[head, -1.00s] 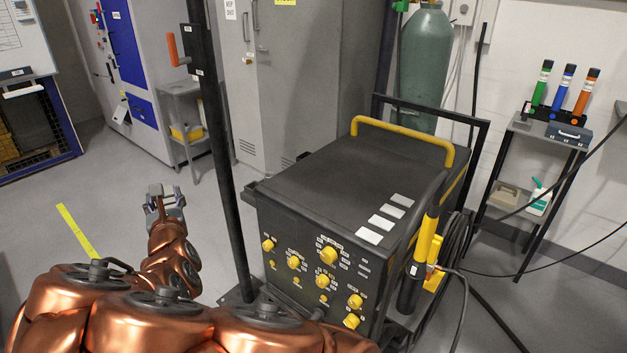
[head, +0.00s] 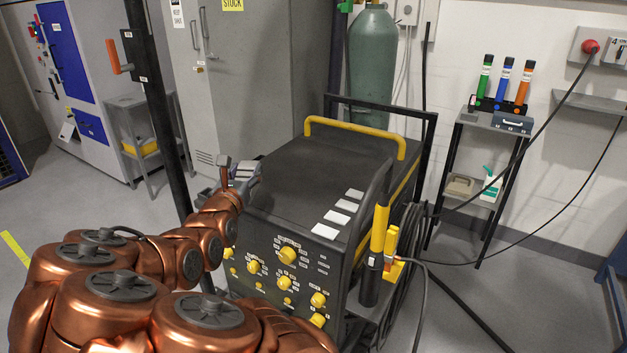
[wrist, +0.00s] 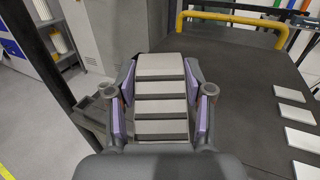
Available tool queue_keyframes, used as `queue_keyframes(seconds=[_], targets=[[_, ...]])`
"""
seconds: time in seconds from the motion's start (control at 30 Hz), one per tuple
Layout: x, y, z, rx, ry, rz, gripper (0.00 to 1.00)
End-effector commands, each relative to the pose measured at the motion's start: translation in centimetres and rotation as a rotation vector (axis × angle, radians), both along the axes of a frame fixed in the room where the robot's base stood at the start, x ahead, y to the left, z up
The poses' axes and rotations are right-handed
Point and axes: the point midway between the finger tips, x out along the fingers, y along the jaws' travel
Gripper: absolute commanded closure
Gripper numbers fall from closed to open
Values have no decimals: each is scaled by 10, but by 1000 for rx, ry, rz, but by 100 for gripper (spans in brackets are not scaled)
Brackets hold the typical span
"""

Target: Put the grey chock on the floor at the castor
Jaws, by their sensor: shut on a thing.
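My gripper (head: 240,172) is raised at the left front corner of the black welding cart's top in the head view. In the wrist view my gripper (wrist: 160,108) is shut on the grey chock (wrist: 161,88), a ribbed, stepped grey block between two purple-padded fingers. In the head view the chock (head: 246,168) is small and partly hidden by the fingers. The castor and the floor beneath the cart cannot be made out.
The black cart (head: 290,175) has a yellow handle (head: 355,128), yellow knobs and white cards on top. A dark post (head: 160,110) stands close left of my gripper. A torch (head: 377,240) and cables hang on the cart's right. Floor is open at left.

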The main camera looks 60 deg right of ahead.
Motion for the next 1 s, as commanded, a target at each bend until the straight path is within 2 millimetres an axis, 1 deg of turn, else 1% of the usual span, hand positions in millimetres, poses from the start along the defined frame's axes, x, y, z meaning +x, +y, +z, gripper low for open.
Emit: queue_keyframes(seconds=[0.03, 0.1, 0.17, 0.2, 0.3, 0.4, 0.5, 0.6, 0.67, 0.87, 1.0], targets=[[-18, -19, -1, 0, -3, -55, 95], [-41, -42, -2, 4, -4, -125, 95], [-62, -60, -3, 8, -6, -183, 95], [-75, -70, -4, 11, -9, -220, 95], [-105, -92, -5, 15, -14, -299, 95], [-128, -107, -6, 21, -17, -358, 95], [-144, -116, -7, 25, -20, -396, 95], [-151, -121, -7, 29, -21, -416, 95], [-150, -124, -7, 29, -21, -419, 95], [-134, -145, -8, 32, -24, -421, 95], [-118, -163, -11, 33, -23, -420, 95]])
